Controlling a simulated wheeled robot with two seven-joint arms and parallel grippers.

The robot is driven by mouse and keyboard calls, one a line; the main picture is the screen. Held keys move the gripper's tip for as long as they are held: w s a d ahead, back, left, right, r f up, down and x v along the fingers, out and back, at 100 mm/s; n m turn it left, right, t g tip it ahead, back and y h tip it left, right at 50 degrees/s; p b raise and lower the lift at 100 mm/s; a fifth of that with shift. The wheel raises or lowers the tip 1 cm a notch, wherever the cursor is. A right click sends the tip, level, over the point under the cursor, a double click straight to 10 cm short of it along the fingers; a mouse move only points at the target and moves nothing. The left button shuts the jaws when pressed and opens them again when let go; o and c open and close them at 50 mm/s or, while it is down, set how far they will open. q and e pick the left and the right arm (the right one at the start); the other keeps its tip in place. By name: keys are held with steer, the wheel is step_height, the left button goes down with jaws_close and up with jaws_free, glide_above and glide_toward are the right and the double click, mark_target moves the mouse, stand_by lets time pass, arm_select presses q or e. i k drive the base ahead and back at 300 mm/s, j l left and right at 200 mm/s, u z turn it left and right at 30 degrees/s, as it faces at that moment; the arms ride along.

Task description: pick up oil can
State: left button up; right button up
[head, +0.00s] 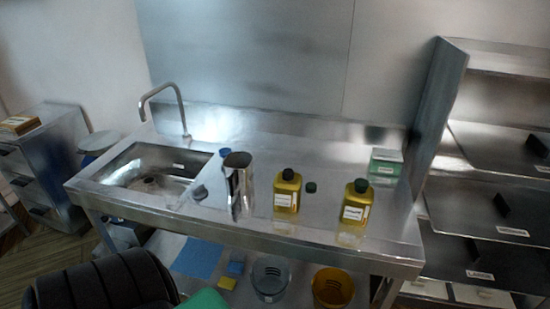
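Two yellow-gold oil cans with black caps and white labels stand upright on the steel counter (150,205). One oil can (287,192) is near the middle, and the other oil can (356,203) is to its right, near the front edge. A small dark green cap (311,187) lies between them. Neither of my grippers shows in the head view.
A shiny metal pitcher (238,186) stands left of the oil cans. Farther left are a sink (150,168) and faucet (178,105). A green-and-white box (386,162) sits at the back right. A steel side panel (437,110) bounds the counter's right side.

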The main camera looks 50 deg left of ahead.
mark_target(287, 184)
steer(key=u, duration=1.35)
